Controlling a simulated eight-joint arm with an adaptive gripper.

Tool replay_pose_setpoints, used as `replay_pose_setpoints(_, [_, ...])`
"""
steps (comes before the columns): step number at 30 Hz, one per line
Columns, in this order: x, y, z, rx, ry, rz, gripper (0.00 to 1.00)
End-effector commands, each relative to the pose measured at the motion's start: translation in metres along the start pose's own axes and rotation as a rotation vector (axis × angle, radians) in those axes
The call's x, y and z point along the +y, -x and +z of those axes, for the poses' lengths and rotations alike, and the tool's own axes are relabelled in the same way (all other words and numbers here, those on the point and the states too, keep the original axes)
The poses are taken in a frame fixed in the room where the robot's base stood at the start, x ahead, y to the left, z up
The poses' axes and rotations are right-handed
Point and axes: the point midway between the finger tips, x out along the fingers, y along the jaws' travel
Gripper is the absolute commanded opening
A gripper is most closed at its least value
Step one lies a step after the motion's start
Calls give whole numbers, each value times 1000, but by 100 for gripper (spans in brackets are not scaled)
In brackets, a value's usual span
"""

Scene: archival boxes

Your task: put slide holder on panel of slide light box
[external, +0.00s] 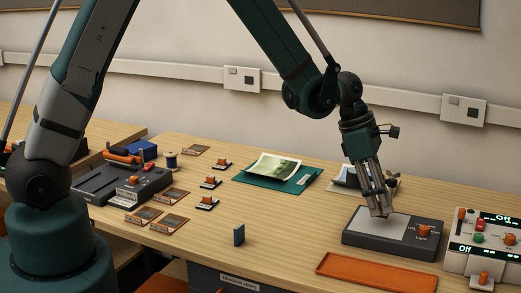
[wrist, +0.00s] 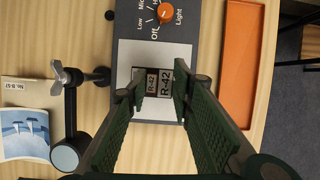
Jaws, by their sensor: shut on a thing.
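The slide light box (external: 395,245) stands at the right of the table, with a pale panel (external: 366,222) on top and an orange knob. It also shows in the wrist view (wrist: 180,55). My gripper (external: 381,213) points down over the panel. In the wrist view my gripper (wrist: 159,85) is shut on a small dark slide holder (wrist: 158,82) with R-42 labels. The holder is seen against the panel; whether it touches the panel I cannot tell. In the external view the fingers hide most of it.
An orange tray (external: 375,278) lies in front of the light box, and a control unit (external: 483,245) stands to its right. Several slides lie left; the table's middle is mostly clear.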

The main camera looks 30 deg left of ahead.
Motion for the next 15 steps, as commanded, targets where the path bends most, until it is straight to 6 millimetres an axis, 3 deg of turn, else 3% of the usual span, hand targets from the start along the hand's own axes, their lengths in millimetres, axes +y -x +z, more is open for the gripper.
replay_pose_setpoints(7, [0,-23,-9,0,0,0,14])
replay_pose_setpoints(15, [0,-28,-11,0,0,0,14])
